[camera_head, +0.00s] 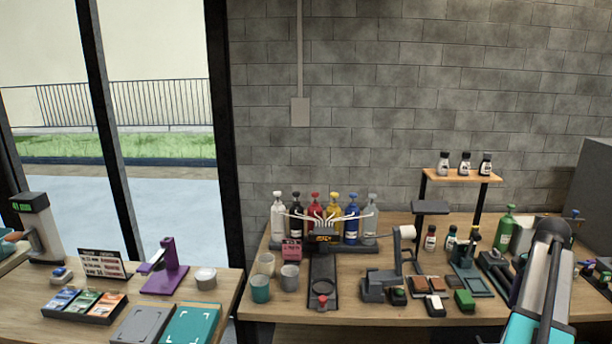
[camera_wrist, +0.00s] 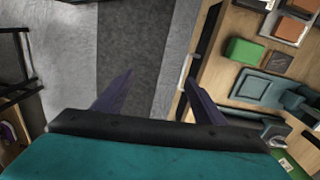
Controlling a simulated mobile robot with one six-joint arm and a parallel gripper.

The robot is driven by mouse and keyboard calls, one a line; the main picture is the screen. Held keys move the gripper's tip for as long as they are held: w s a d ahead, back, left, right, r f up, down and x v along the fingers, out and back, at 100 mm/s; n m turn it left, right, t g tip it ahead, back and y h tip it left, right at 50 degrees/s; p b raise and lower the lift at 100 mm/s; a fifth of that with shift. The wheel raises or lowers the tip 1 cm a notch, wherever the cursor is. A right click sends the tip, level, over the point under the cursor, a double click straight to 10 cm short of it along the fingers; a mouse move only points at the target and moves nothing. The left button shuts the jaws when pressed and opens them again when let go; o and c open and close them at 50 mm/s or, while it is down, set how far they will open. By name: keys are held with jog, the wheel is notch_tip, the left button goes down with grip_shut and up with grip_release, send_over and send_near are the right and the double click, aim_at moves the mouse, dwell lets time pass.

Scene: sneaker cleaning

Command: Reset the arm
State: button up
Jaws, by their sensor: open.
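My gripper (camera_wrist: 158,84) shows in the wrist view with its two dark purple fingers spread apart. Nothing is between the fingers. The grey floor (camera_wrist: 125,50) lies beyond them, and the right finger appears near the front edge of the wooden workbench (camera_wrist: 212,75). My gripper cannot be made out in that view.
A green block (camera_wrist: 244,51) and a teal tray (camera_wrist: 262,88) lie near the bench edge. Bottles, including a green bottle (camera_head: 504,230), stand behind my arm. A wooden shelf (camera_head: 460,175) holds small bottles.

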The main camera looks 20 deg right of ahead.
jog(key=w+a+f+n+g, duration=0.1)
jog(key=w+a+f+n, duration=0.2)
jog(key=a+f, duration=0.7)
jog(key=w+a+f+n+g+y, duration=0.15)
jog(key=a+f+n, duration=0.25)
jog(key=a+f, duration=0.65)
jog(key=w+a+f+n, duration=0.3)
jog(key=a+f, duration=0.7)
jog(key=a, duration=0.1)
jog(key=s+a+f+n+g, duration=0.1)
jog(key=s+a+f+n, duration=0.3)
jog(key=a, duration=0.4)
jog(key=s+a+f+n+g, duration=0.1)
jog(key=s+a+f+n, duration=0.1)
jog(key=s+a+f, duration=0.35)
jog(key=s+a+f+n+g+h, duration=0.1)
jog(key=s+a+f+n, duration=0.4)
jog(key=s+a+f, duration=0.3)
jog(key=s+a, duration=0.3)
jog(key=s, duration=0.1)
jog(key=shift+a+h, duration=0.35)
jog(key=shift+a, duration=0.05)
jog(key=shift+o, duration=0.5)
